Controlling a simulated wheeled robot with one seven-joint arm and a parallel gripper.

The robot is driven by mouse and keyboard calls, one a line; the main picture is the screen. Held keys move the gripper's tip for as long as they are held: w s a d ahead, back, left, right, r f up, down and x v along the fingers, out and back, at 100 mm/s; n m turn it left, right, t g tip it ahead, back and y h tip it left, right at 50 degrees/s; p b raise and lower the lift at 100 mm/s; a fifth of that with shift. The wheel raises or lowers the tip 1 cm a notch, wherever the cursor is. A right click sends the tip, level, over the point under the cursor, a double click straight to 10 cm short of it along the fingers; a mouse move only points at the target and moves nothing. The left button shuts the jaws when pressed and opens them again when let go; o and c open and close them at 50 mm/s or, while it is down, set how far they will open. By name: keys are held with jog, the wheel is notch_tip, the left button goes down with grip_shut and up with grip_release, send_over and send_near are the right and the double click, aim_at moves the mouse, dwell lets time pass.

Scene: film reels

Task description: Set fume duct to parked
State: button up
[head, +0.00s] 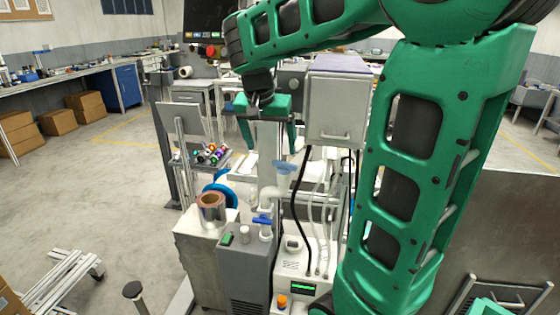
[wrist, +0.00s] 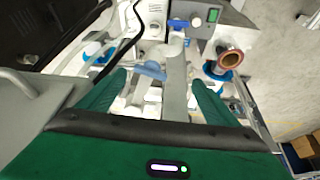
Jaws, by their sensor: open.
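My gripper (head: 267,146) is open, pointing down above the machine in the middle of the head view. In the wrist view its two green fingers (wrist: 160,78) stand apart, with a pale grey upright part (wrist: 176,92) showing between them. A white pipe (head: 270,194) with a blue lever handle (head: 285,168) is below my gripper. The blue handle also shows between the fingers in the wrist view (wrist: 152,70). A second blue handle (head: 262,218) sits lower on the piping. I cannot tell for certain which part is the fume duct. No contact is visible.
A copper-rimmed cylinder (head: 211,206) stands on a grey cabinet to the left, before a blue ring (head: 219,190). A grey box (head: 337,105) hangs close right of my gripper. Black and clear hoses (head: 303,205) run below it. Open floor (head: 85,190) lies left.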

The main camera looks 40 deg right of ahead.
aim_at(284, 163)
jog(key=d+f+m, duration=0.1)
jog(key=d+f, duration=0.1)
jog(key=w+d+f, duration=0.1)
jog(key=d+f, duration=0.1)
jog(key=f, duration=0.1)
jog(key=w+d+f+m, duration=0.1)
jog(key=d+f, duration=0.1)
jog(key=f, duration=0.1)
jog(key=shift+d+f+m+g, duration=0.1)
jog(key=shift+d+m+g, duration=0.2)
jog(key=shift+g, duration=0.1)
jog(key=shift+c, duration=0.6)
jog(key=shift+w+a, duration=0.1)
jog(key=c, duration=1.4)
